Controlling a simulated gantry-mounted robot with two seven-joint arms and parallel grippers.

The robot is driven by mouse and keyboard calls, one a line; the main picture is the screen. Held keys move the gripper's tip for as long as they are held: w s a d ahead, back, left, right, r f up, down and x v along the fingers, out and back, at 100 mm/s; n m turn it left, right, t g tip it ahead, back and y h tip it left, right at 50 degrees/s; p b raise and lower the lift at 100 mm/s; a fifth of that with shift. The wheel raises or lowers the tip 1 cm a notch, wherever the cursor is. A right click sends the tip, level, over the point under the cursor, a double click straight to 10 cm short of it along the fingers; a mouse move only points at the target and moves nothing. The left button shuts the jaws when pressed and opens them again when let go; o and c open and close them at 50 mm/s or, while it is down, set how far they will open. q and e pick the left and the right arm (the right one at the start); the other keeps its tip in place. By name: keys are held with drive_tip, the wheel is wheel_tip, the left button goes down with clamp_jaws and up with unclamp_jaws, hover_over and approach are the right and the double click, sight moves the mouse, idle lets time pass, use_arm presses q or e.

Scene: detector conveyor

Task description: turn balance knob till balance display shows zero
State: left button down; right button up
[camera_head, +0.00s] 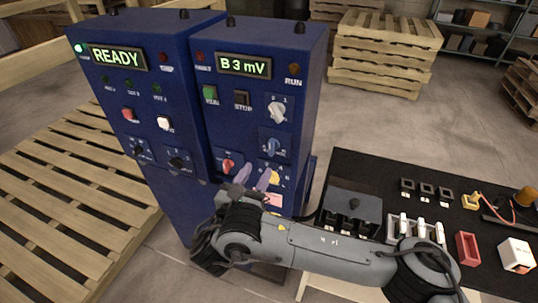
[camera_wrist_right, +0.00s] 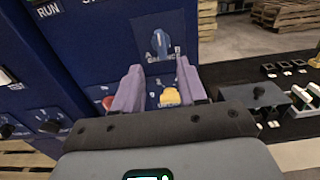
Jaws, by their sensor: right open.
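The display (camera_head: 243,65) on the right blue cabinet reads "B 3 mV". Below it are a pale knob (camera_head: 278,110), a blue knob (camera_head: 274,146), a red knob (camera_head: 228,166) and a yellow knob (camera_head: 273,177). My right gripper (camera_head: 254,175) is open in front of the lower panel. In the right wrist view its purple fingers (camera_wrist_right: 159,82) stand either side of the yellow knob (camera_wrist_right: 170,96), with the blue knob (camera_wrist_right: 160,43) beyond; contact cannot be told. My left gripper is not in view.
The left blue cabinet's display (camera_head: 118,58) reads "READY". A black-topped table (camera_head: 365,170) with a grey box (camera_head: 352,205), small black parts and a red bin (camera_head: 467,248) stands right. Pallets lie at left (camera_head: 60,210) and back (camera_head: 380,50). Floor behind the table is clear.

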sight(270, 150)
drive_tip(key=b+x, duration=0.1)
drive_tip(key=x, duration=0.8)
drive_tip(key=c, duration=0.7)
